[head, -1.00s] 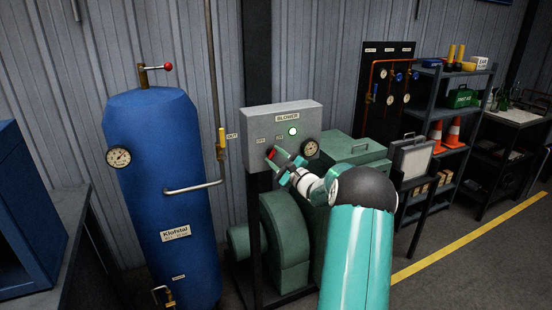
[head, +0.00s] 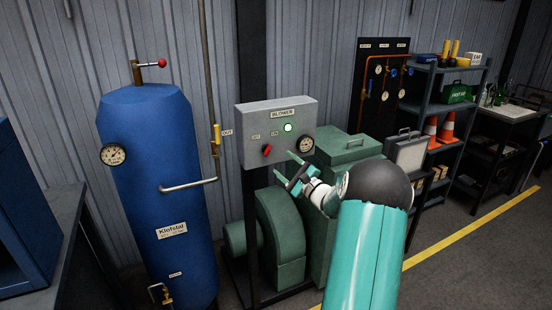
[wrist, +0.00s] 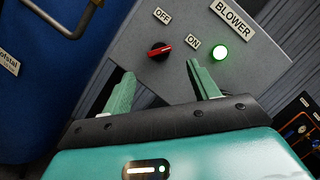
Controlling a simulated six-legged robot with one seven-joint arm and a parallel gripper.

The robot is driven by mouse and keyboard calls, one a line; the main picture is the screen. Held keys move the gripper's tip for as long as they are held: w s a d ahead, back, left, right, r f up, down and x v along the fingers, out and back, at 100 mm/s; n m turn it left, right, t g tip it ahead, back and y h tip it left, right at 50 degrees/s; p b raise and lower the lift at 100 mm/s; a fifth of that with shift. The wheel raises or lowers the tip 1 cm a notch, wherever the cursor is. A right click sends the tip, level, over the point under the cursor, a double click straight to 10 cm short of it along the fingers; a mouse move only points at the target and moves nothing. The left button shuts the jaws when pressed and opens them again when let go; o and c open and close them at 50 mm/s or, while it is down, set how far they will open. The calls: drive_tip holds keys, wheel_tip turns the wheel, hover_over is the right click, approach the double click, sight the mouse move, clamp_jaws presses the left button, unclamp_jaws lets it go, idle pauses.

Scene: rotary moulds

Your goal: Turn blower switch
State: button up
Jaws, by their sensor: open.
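The grey blower box (head: 252,122) is fixed to a dark post and carries a "BLOWER" label, a lit green lamp (head: 288,127) and a gauge. The blower switch (head: 267,150) is a red knob on a dark base at the lower left of the box. In the wrist view the switch (wrist: 160,50) lies between the "OFF" and "ON" labels, its red handle slanted toward "ON". The lamp (wrist: 219,53) glows green there. My gripper (head: 288,170) is open and empty, below and right of the switch, apart from it. In the wrist view both fingers (wrist: 160,82) show, with the switch beyond them.
A blue tank (head: 155,200) with a pipe handle (head: 188,187) stands left of the box. The green blower housing (head: 280,235) is below it. A green cabinet (head: 340,150) and a shelf (head: 452,75) stand to the right.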

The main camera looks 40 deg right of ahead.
drive_tip(key=v, duration=0.6)
drive_tip(key=shift+s, duration=0.15)
drive_tip(key=w+a+r+n+g+y, duration=0.2)
drive_tip(key=a+n+g+y, duration=0.15)
drive_tip(key=a, duration=0.65)
drive_tip(key=w+a+r+n+g+y, duration=0.2)
drive_tip(key=a+n+y, duration=0.2)
drive_tip(key=a, duration=0.5)
drive_tip(key=s+a+n+g+y, duration=0.1)
drive_tip(key=s+a+n+g, duration=0.15)
drive_tip(key=a, duration=0.55)
drive_tip(key=s+a+n+g+y, duration=0.1)
drive_tip(key=s+a+n+g, duration=0.2)
drive_tip(key=a, duration=0.5)
drive_tip(key=s+a+n+g+h, duration=0.4)
drive_tip(key=s+a+n+g, duration=0.2)
drive_tip(key=s+a, duration=0.4)
drive_tip(key=s+r+n+t+h, duration=0.1)
drive_tip(key=s+n+h, duration=0.5)
drive_tip(key=s, duration=0.3)
drive_tip(key=shift+s+d+t, duration=0.25)
drive_tip(key=shift+s+t, duration=0.15)
